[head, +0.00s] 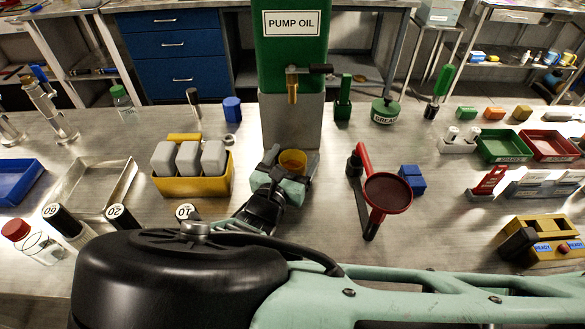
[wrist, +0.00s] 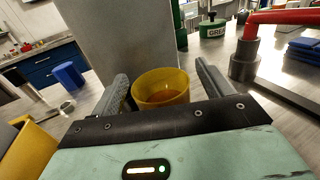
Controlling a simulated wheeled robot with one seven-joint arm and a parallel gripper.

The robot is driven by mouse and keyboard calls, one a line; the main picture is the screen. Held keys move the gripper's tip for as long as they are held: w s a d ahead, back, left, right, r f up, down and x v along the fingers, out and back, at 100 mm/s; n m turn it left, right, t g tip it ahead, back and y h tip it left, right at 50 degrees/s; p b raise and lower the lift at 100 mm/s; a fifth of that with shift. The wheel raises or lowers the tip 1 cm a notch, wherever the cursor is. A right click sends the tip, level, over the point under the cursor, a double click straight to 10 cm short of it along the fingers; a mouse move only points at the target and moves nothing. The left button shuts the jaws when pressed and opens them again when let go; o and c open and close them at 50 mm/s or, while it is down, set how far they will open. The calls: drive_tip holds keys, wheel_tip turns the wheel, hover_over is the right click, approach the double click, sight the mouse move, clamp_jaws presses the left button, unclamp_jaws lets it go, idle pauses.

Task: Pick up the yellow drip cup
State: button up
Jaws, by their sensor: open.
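The yellow drip cup (head: 292,162) stands at the foot of the grey pedestal under the green pump oil tank (head: 293,50). In the wrist view the yellow drip cup (wrist: 161,88) sits upright between my two fingers, with amber-brown showing inside it. My gripper (head: 289,160) is open, with one finger on each side of the cup; it also shows in the wrist view (wrist: 160,85). A gap shows between the left finger and the cup. The cup's lower part is hidden by my gripper.
The grey pedestal (head: 291,120) rises close behind the cup. A yellow bin (head: 193,184) with grey blocks stands to the left. A grease tin (head: 386,111) stands further back.

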drive_tip(key=shift+w+d, duration=0.1)
drive_tip(key=shift+w, duration=0.2)
drive_tip(key=c, duration=1.1)
drive_tip(key=shift+c, duration=0.2)
